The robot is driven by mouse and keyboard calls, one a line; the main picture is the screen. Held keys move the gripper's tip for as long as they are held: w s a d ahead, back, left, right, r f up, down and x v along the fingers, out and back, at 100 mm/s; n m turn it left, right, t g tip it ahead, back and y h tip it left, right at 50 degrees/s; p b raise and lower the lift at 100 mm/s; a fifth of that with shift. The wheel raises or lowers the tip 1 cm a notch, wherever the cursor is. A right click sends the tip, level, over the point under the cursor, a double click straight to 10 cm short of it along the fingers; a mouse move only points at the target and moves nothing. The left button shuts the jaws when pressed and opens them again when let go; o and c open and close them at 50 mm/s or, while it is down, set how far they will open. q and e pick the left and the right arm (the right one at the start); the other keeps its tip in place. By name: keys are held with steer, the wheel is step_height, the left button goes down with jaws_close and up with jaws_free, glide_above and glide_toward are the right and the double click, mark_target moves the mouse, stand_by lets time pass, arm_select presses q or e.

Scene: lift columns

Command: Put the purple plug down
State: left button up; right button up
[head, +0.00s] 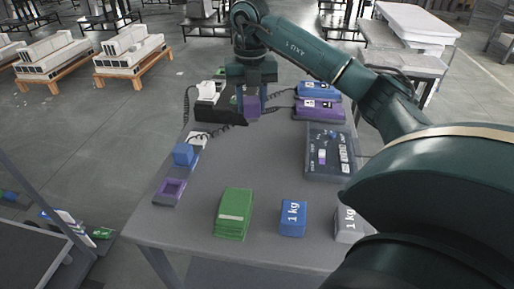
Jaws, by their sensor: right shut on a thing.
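The purple plug (250,105) is between the fingers of my right gripper (251,108) at the far part of the grey table. My right gripper is shut on it and points down, with its arm reaching in from the right. I cannot tell whether the plug touches the table top. A purple frame with a dark recess (171,191) lies at the table's left edge. My left gripper is not in view.
A blue block (183,154) stands on the left strip. A black-and-white device (207,99) with coiled cords is left of the gripper. Blue (318,90) and purple (318,109) boxes and a control panel (326,164) are right. A green block (234,213) and blue weight (292,217) stand in front. The table's middle is clear.

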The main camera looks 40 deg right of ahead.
steer(key=m, duration=0.1)
steer(key=d+m, duration=0.1)
steer(key=shift+s+d+r+m, duration=0.1)
steer(key=shift+d+r+m, duration=0.1)
steer(key=shift+m, duration=0.2)
steer(key=shift+d+f+m, duration=0.1)
steer(key=shift+f+m, duration=0.2)
steer(key=shift+f, duration=0.05)
step_height(320, 180, down, 9)
steer(key=shift+f+b, duration=0.2)
steer(key=shift+b, duration=0.15)
steer(key=shift+f, duration=0.2)
steer(key=o, duration=0.9)
steer(key=shift+r, duration=0.1)
